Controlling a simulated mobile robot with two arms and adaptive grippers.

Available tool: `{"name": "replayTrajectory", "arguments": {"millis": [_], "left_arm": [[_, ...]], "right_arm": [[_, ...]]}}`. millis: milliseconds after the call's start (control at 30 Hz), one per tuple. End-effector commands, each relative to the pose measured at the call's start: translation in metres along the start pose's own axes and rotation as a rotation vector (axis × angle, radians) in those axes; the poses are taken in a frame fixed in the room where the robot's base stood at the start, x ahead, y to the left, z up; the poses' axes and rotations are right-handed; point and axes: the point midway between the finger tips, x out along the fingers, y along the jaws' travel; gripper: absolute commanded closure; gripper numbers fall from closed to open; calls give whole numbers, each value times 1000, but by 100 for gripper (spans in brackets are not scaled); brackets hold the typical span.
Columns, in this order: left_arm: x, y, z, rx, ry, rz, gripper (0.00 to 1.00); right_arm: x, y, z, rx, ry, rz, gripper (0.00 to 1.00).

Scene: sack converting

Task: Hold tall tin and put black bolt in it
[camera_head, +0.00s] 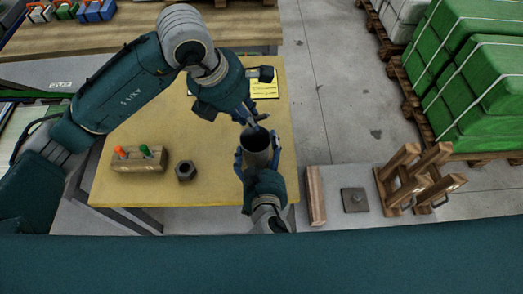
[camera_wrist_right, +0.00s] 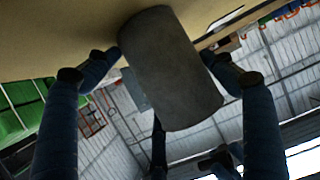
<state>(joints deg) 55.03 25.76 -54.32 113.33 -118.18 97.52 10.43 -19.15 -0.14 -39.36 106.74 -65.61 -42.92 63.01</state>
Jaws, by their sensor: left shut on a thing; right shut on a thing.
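The tall tin (camera_head: 257,152) is a dark grey cylinder with its open mouth up, at the right front of the yellow table. My right gripper (camera_head: 257,160) is shut around its sides. In the right wrist view the tin (camera_wrist_right: 172,75) sits between the two fingers of my right gripper (camera_wrist_right: 165,62). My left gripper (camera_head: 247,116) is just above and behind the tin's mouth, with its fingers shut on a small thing. That thing looks like the black bolt (camera_head: 253,125), but the fingers hide most of it and its shape is unclear.
A wooden block with orange and green handles (camera_head: 139,159) and a dark hexagonal piece (camera_head: 185,171) lie on the yellow table (camera_head: 125,190). A yellow note (camera_head: 264,89) lies at the back. Wooden stands (camera_head: 412,180) and a grey plate (camera_head: 355,199) are to the right.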

Motion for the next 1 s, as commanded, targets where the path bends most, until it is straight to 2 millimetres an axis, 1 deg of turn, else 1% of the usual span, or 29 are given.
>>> {"name": "replayTrajectory", "arguments": {"millis": [1000], "left_arm": [[20, 0, -7, -1, 1, 0, 100]], "right_arm": [[0, 1, 2, -3, -4, 3, 45]]}}
